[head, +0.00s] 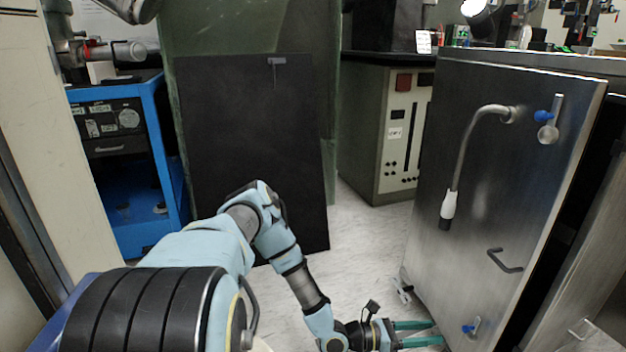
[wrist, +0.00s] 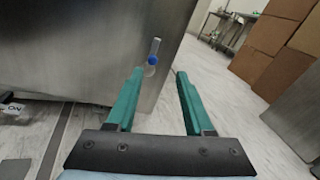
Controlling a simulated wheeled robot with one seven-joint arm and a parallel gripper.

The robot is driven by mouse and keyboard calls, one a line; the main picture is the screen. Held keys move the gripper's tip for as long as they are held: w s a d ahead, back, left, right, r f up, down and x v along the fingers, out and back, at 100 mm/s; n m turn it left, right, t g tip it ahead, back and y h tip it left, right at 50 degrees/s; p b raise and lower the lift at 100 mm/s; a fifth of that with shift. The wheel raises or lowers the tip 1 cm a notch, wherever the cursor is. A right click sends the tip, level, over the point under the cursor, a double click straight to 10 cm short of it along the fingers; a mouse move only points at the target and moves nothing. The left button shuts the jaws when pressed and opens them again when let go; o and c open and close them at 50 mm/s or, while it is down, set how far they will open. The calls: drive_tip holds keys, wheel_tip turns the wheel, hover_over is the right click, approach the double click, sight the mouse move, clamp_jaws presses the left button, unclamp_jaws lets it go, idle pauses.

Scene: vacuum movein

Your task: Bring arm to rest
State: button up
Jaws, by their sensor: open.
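My gripper (head: 418,333) is at the lower middle right of the head view, low over the floor and left of the lower part of a steel door. Its two green fingers are apart with nothing between them. The fingers also show in the wrist view (wrist: 156,88), pointing toward the lower edge of a steel panel with a small blue-tipped fitting (wrist: 152,60). My light blue arm reaches forward and down from the lower left of the head view, bent at the elbow.
The steel door (head: 480,190) with a curved pipe handle (head: 470,140) stands open at the right. A black panel (head: 250,150) leans upright ahead. A blue cart (head: 130,190) is at the left. Cardboard boxes (wrist: 285,50) show in the wrist view. Floor (head: 350,230) is clear in the middle.

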drive_tip(key=w+a+r+m+t+y, duration=0.1)
drive_tip(key=w+a+r+m+y, duration=0.1)
drive_tip(key=a+r+m+y, duration=1.2)
drive_tip(key=w+a+r+m+t+y, duration=0.15)
drive_tip(key=a+r+m+y, duration=0.4)
drive_tip(key=a+r, duration=1.5)
drive_tip(key=a+r+m+h+p, duration=0.1)
drive_tip(key=a+r+p, duration=0.1)
drive_tip(key=r+p, duration=1.4)
drive_tip(key=a+r+m+p, duration=0.1)
drive_tip(key=r+p, duration=1.4)
drive_tip(key=p, duration=0.4)
drive_tip(key=shift+w+a+r+h, duration=0.15)
drive_tip(key=shift+a+r+h, duration=0.2)
drive_tip(key=shift+c, duration=0.4)
